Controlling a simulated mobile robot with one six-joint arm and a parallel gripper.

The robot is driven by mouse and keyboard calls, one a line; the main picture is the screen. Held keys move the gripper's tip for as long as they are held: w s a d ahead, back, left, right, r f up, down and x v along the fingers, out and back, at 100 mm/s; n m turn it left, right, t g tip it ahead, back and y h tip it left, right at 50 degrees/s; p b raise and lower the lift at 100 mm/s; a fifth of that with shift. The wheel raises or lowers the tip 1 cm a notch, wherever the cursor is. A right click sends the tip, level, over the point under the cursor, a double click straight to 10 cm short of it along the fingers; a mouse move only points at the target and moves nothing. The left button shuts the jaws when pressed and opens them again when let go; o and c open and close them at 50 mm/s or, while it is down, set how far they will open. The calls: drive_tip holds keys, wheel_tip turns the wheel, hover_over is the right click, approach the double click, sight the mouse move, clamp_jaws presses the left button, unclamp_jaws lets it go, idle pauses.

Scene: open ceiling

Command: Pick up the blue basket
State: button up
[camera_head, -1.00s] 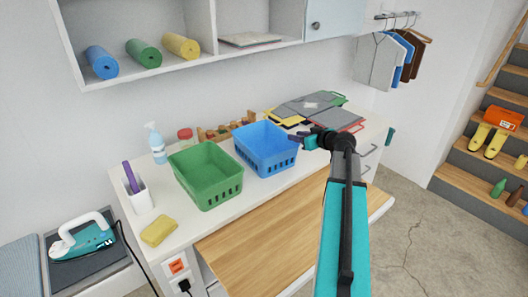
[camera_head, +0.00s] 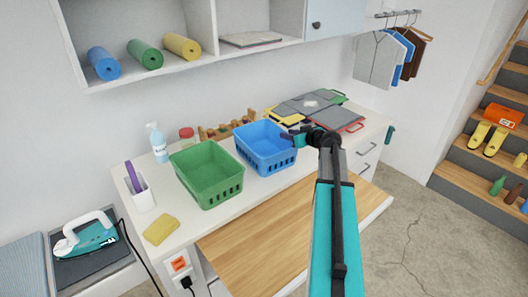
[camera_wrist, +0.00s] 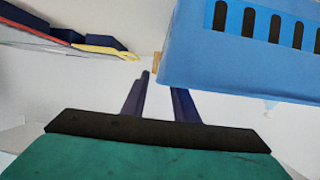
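The blue basket (camera_head: 265,148) stands upright on the white counter, right beside the green basket. In the wrist view its slotted side wall (camera_wrist: 240,50) fills the upper right. My gripper (camera_head: 290,137) is at the basket's right end, close to its rim. In the wrist view the two dark fingers (camera_wrist: 160,95) are apart with nothing seen between them. The right finger's tip lies just below the basket wall in the picture. I cannot tell whether a finger touches the basket.
A green basket (camera_head: 208,175) stands left of the blue one. Wooden pegs (camera_head: 226,127) lie behind, and grey folders with coloured edges (camera_head: 322,110) lie to the right. A spray bottle (camera_head: 157,143), red-lidded jar (camera_head: 187,139) and yellow sponge (camera_head: 160,230) are further left. A wooden board (camera_head: 270,240) is in front.

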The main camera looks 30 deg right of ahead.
sight(282, 141)
drive_tip(key=shift+p+x, duration=1.25)
drive_tip(key=shift+x, duration=0.3)
drive_tip(key=shift+p+x, duration=0.4)
drive_tip(key=shift+x, duration=0.6)
clamp_jaws()
